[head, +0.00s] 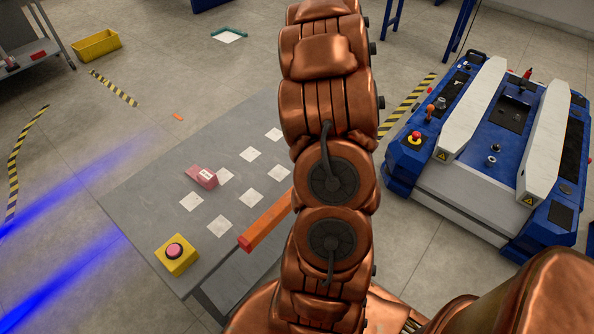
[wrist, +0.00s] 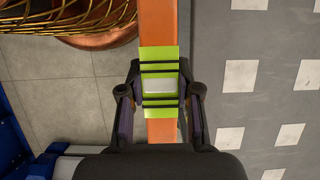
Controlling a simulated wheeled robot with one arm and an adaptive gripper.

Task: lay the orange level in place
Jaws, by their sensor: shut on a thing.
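The orange level (head: 266,219) is a long bar; its left end shows past my arm in the head view, over the grey table's right side. In the wrist view the level (wrist: 160,22) has a lime green middle with black bands and a pale window. My gripper (wrist: 160,92) is shut on it at this green part, one finger on each side. In the head view my arm hides the gripper and the rest of the level. White square marks (head: 220,223) lie in rows on the grey table (head: 140,184). I cannot tell whether the level touches the table.
A red block (head: 201,177) stands among the marks, and a yellow box with a red button (head: 176,254) sits at the near corner. A blue lift cart (head: 405,163) stands at right. A yellow bin (head: 96,45) is on the floor at back left. The table's left part is bare.

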